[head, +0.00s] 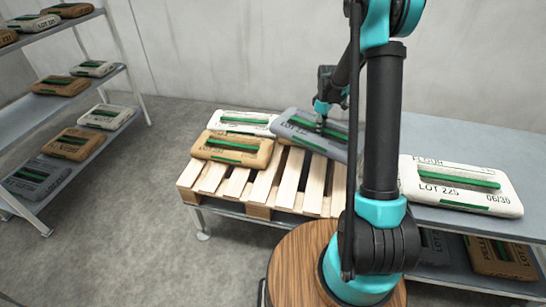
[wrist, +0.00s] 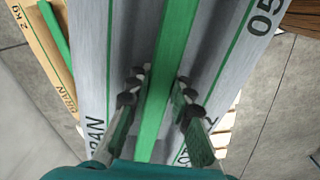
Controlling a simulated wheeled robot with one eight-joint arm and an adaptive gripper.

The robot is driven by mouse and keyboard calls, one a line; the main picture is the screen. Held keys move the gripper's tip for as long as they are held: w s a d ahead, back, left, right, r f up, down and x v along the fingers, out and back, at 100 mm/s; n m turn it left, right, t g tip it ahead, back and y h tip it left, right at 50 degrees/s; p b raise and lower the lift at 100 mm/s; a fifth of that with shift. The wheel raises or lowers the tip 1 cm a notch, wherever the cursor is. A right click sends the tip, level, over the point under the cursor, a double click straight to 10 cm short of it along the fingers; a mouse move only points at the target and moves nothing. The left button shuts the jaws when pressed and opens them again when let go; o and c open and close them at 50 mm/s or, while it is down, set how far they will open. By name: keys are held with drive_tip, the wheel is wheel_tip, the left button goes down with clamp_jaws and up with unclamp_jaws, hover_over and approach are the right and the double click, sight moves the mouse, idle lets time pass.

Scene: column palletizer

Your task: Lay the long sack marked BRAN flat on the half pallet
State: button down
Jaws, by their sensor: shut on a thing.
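A long grey sack (head: 294,125) with a green grip strip is in my gripper (head: 321,123). In the wrist view the grey sack (wrist: 213,60) reads BRAN, and my gripper's fingers (wrist: 157,95) are closed on its green strip from both sides. In the head view it hangs over the back right of the wooden half pallet (head: 262,188), its right end looking lower. I cannot tell whether it touches the pallet or a neighbouring sack. My arm hides its right end.
On the pallet's back left lie a tan sack (head: 232,148), also marked BRAN in the wrist view (wrist: 48,60), and a white sack (head: 243,122). The pallet's front slats are bare. A white flour sack (head: 458,186) lies on the right bench. A shelf rack (head: 88,153) with sacks stands left.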

drive_tip(key=n, duration=0.1)
drive_tip(key=w+n, duration=0.1)
drive_tip(key=w+a+n, duration=0.1)
drive_tip(key=n, duration=0.1)
drive_tip(key=shift+w+a+r, duration=0.1)
drive_tip(key=shift+w+r, duration=0.05)
drive_tip(key=shift+r, duration=0.25)
wheel_tip(320, 180, down, 20)
drive_tip(key=shift+r, duration=0.15)
idle(0.5)
drive_tip(key=c, duration=1.3)
unclamp_jaws()
drive_tip(key=shift+c, duration=0.2)
